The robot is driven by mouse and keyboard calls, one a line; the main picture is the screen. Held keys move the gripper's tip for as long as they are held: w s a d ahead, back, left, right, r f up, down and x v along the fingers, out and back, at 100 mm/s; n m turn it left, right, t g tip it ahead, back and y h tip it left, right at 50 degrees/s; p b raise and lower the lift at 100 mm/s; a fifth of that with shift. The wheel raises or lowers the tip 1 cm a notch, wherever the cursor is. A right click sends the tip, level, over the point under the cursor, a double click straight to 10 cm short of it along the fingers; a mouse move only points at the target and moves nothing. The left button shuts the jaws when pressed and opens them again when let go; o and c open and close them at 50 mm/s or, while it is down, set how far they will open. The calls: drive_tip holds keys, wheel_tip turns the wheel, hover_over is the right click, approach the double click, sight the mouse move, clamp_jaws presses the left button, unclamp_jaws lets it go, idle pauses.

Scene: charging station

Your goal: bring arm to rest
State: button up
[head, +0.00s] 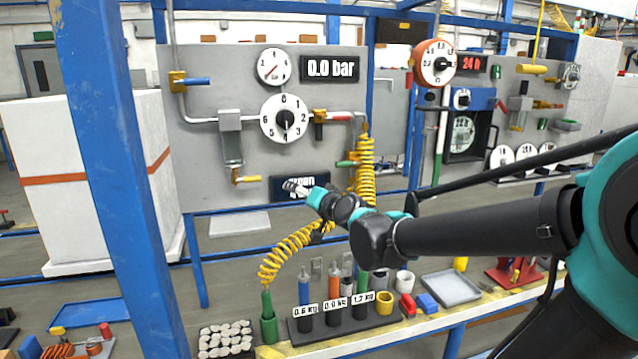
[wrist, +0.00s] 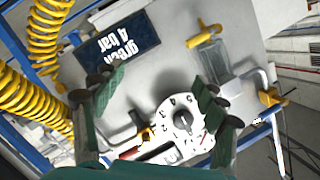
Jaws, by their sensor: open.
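My gripper (head: 297,188) is at the end of my outstretched arm, in front of the grey panel (head: 190,150) in the head view. In the wrist view my gripper (wrist: 160,88) shows its two dark green fingers wide apart with nothing between them but the panel behind. The white numbered dial (head: 285,119) is above the gripper in the head view; the dial also shows in the wrist view (wrist: 187,122), near the right finger. A dark sign (head: 300,186) is partly hidden behind the gripper; in the wrist view the sign (wrist: 117,42) reads "green 4 bar" upside down.
A yellow coiled hose (head: 290,250) hangs close below and beside my gripper. A bench (head: 400,330) below carries a rack of labelled cylinders (head: 333,318), a grey tray (head: 450,288) and small blocks. A blue post (head: 110,150) stands at the left.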

drive_tip(key=s+d+f+n+g+h, duration=0.1)
drive_tip(key=s+d+f+g+h, duration=0.3)
drive_tip(key=s+d+f, duration=0.7)
drive_tip(key=s+d+f+n+g+h, duration=0.1)
drive_tip(key=s+d+f+g+h, duration=0.3)
drive_tip(key=s+d+f, duration=0.7)
wheel_tip(320, 180, down, 7)
drive_tip(key=shift+s+d+r+g, duration=0.1)
drive_tip(key=shift+s+d+g, duration=0.2)
drive_tip(key=shift+d+g, duration=0.55)
